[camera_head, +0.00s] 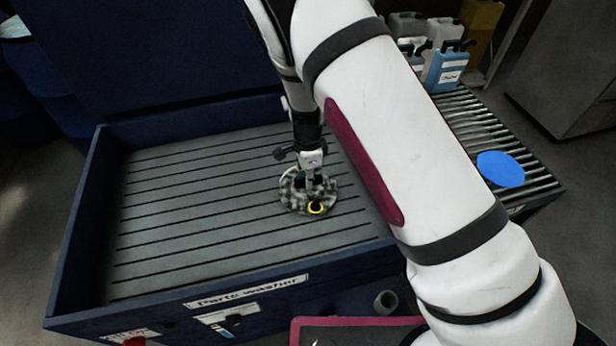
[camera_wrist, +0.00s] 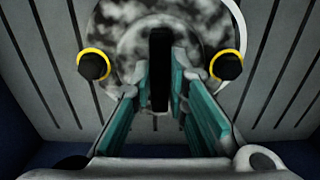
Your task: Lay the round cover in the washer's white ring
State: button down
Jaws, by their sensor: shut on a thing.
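The round cover (camera_head: 296,201) is a mottled grey disc over the slatted floor of the parts washer (camera_head: 180,215). In the wrist view the cover (camera_wrist: 122,22) shows two black knobs with yellow rings, one on each side. My gripper (camera_head: 314,180) is above the cover's middle. Its teal fingers (camera_wrist: 160,78) are shut on the dark upright grip at the cover's centre. The white ring (camera_wrist: 244,40) shows as a thin arc past the cover's right edge in the wrist view; the cover hides most of it. I cannot tell whether the cover touches the floor or hangs just above it.
The washer has dark blue walls and a raised lid (camera_head: 160,50). A roller conveyor (camera_head: 490,135) on the right bears a blue disc (camera_head: 500,169) and several jugs (camera_head: 447,66). The washer floor left of the cover is clear.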

jog(key=c, duration=2)
grip_release()
jog(key=shift+f, duration=0.2)
jog(key=o, duration=0.4)
jog(key=shift+o, duration=0.2)
jog(key=shift+r, duration=0.15)
